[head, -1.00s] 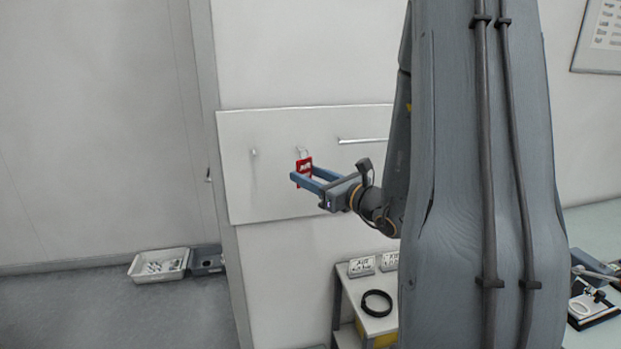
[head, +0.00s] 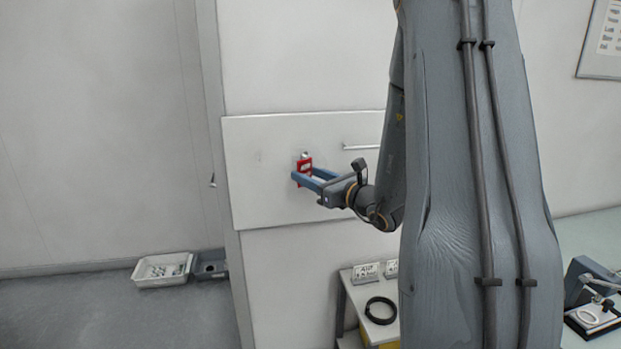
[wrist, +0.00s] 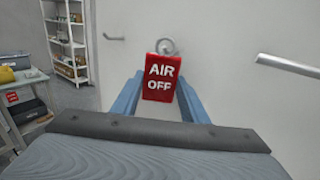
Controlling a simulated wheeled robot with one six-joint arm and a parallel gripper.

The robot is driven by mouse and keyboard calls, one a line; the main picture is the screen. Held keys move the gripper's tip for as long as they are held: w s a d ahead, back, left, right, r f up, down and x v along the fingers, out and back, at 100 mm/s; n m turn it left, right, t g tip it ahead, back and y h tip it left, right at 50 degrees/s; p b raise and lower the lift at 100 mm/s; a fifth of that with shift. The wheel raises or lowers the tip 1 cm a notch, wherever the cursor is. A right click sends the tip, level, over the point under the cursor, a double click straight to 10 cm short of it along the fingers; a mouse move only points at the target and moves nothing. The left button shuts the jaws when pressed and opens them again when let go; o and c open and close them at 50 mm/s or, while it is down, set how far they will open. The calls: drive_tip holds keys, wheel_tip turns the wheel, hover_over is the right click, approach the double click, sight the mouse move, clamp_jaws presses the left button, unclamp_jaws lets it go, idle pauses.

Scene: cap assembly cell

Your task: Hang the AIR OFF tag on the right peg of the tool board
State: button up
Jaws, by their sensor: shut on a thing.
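The red AIR OFF tag (wrist: 160,78) hangs upright between the two blue fingers of my gripper (wrist: 160,92), its white lettering facing the wrist camera. The tag (head: 305,163) and my gripper (head: 306,178) are close in front of the white tool board (head: 262,196) in the head view. I cannot tell whether the loop is around the peg. The left peg (wrist: 114,38) is bare. My gripper is shut on the tag.
A straight light bar (head: 363,147) sticks out from the board to the right of the tag, also large in the wrist view (wrist: 290,66). A trolley (head: 352,300) with a black ring stands below. A white tray (head: 160,270) lies on the floor at left.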

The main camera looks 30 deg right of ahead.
drive_tip(key=shift+w+d, duration=0.1)
drive_tip(key=shift+w, duration=0.15)
drive_tip(key=shift+w+d+f+b, duration=0.1)
drive_tip(key=shift+w+f+b, duration=0.25)
drive_tip(key=shift+b, duration=0.35)
drive_tip(key=shift+f, duration=0.1)
drive_tip(key=o, duration=0.8)
drive_tip(key=shift+s+b, duration=0.1)
drive_tip(key=shift+b, duration=0.2)
drive_tip(key=shift+c, duration=0.2)
